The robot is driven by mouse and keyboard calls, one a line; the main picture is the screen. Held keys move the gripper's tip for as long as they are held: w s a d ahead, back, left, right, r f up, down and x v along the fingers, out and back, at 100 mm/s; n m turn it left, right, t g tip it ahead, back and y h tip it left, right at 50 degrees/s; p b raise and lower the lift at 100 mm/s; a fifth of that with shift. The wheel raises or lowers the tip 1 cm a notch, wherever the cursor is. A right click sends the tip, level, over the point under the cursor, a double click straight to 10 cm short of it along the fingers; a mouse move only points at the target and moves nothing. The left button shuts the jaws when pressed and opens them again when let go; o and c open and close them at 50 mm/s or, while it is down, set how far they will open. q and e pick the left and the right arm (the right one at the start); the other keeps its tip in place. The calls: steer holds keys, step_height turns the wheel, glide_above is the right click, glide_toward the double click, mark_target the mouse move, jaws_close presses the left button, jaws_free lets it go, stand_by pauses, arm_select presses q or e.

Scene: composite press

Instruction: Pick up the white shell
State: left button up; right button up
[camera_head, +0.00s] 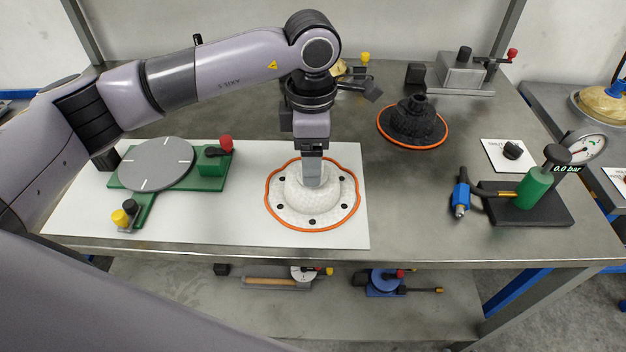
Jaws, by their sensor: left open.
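The white shell (296,211) is a speckled dome with a wide flange, dark holes and an orange edge. It lies on the white mat (225,222) at the middle of the bench. My left gripper (312,178) points straight down over the top of the dome. Its fingers are open, and they overlap the dome's top in the picture. I cannot tell whether they touch it. My right gripper is not in view.
A black shell (412,124) with an orange edge stands behind right. A green turntable fixture (207,166) sits left on the mat. A green pump with gauge (534,190) and a blue tool (461,192) stand right. Bare bench (420,210) lies right of the mat.

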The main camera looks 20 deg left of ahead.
arm_select(q)
steer(key=shift+f, duration=0.85)
jaws_close()
steer(key=shift+r, duration=0.1)
